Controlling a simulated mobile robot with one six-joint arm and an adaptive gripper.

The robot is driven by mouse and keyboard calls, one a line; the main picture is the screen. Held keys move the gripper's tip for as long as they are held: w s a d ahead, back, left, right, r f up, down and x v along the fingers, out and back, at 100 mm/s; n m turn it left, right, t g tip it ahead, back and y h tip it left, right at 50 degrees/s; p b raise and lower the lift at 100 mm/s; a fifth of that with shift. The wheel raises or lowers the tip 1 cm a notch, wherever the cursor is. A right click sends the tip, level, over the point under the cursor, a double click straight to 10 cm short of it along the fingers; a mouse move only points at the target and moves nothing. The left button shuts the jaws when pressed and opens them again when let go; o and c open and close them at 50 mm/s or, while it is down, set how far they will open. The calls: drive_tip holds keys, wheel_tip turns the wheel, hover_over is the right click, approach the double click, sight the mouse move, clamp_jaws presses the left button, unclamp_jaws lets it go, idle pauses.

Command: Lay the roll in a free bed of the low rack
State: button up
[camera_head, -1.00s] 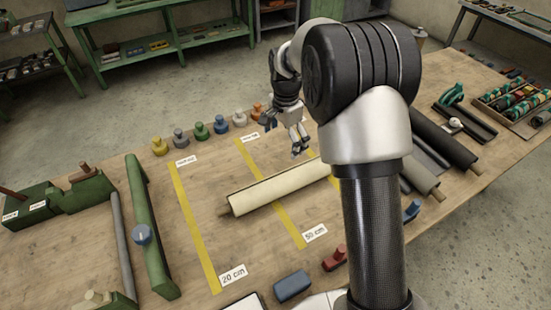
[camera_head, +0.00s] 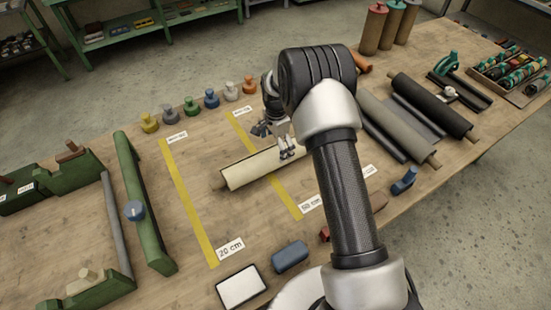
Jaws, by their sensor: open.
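A cream roll (camera_head: 244,173) with a brown core end lies on the wooden bench across a yellow strip; my arm hides its right end. My gripper (camera_head: 287,154) is open, with its fingertips overlapping the roll's right part in the picture. I cannot tell whether they touch it or are just above it. To the right of my arm, a grey roll (camera_head: 394,122) and a black roll (camera_head: 432,104) lie slanted side by side in what looks like the low dark rack. A dark grey strip (camera_head: 416,116) between them bears no roll.
A green bar (camera_head: 142,205) with a blue knob and green blocks stand at the left. Several coloured knobbed weights (camera_head: 190,106) line the far side. A blue block (camera_head: 290,257) and a white-faced panel (camera_head: 241,286) lie near the front. A crate of tools (camera_head: 514,75) is at the right.

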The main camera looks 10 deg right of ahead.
drive_tip(key=shift+a+f+b, duration=0.15)
drive_tip(key=shift+f+b, duration=0.65)
drive_tip(key=shift+f, duration=1.95)
drive_tip(key=shift+c, duration=0.3)
drive_tip(key=c, duration=2.1)
drive_tip(key=shift+w+r, duration=0.15)
drive_tip(key=shift+r, duration=0.1)
drive_tip(key=shift+c, duration=0.2)
